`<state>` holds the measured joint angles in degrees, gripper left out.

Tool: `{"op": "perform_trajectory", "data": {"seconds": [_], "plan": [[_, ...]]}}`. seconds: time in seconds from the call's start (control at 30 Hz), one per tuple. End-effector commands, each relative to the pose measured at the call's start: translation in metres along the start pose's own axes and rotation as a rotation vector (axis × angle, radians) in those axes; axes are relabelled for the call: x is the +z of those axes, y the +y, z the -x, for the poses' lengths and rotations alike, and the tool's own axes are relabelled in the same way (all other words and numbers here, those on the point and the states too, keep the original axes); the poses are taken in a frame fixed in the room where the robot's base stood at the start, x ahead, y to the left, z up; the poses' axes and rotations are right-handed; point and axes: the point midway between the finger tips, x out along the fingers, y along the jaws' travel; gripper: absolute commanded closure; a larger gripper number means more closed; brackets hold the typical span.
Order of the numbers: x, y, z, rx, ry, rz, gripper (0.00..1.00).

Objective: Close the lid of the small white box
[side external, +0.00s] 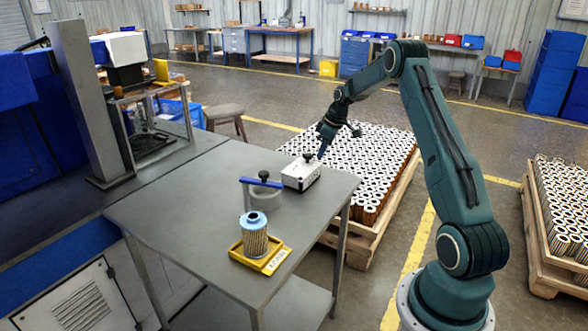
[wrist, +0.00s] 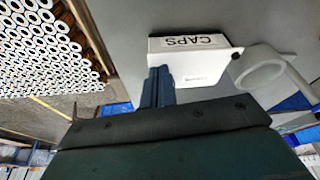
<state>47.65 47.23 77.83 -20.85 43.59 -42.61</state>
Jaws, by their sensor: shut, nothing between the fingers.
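The small white box (side external: 300,175) sits on the grey table near its far right corner, with a black knob at its top rear. I cannot tell whether the lid is flush with the rim. My gripper (side external: 321,156) is shut and empty, at the box's rear right edge. In the wrist view my gripper's fingers (wrist: 158,76) are together, overlapping the box's left end; I cannot tell whether they touch it.
A ring holder with a blue bar (side external: 261,183) stands just left of the box. A filter cartridge (side external: 255,238) stands in a yellow tray (side external: 240,252) at the front. A pallet of cartridges (side external: 372,160) lies beyond the table edge. The table's left side is clear.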

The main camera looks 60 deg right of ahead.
Motion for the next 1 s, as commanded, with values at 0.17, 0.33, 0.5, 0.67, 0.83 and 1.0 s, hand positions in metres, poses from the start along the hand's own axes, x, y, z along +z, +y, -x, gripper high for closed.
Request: {"op": "perform_trajectory", "data": {"seconds": [0.17, 0.33, 0.5, 0.67, 0.83, 1.0], "plan": [[0.023, -0.001, 0.013, 0.001, 0.000, -0.003, 1.00], [0.020, 0.000, 0.044, 0.004, 0.002, 0.000, 1.00], [0.020, -0.001, 0.072, 0.003, 0.002, 0.000, 1.00], [0.021, -0.001, 0.094, 0.001, 0.001, 0.000, 1.00], [0.020, -0.001, 0.107, 0.000, 0.000, 0.000, 1.00], [0.020, -0.002, 0.111, 0.000, 0.000, 0.000, 1.00]]}}
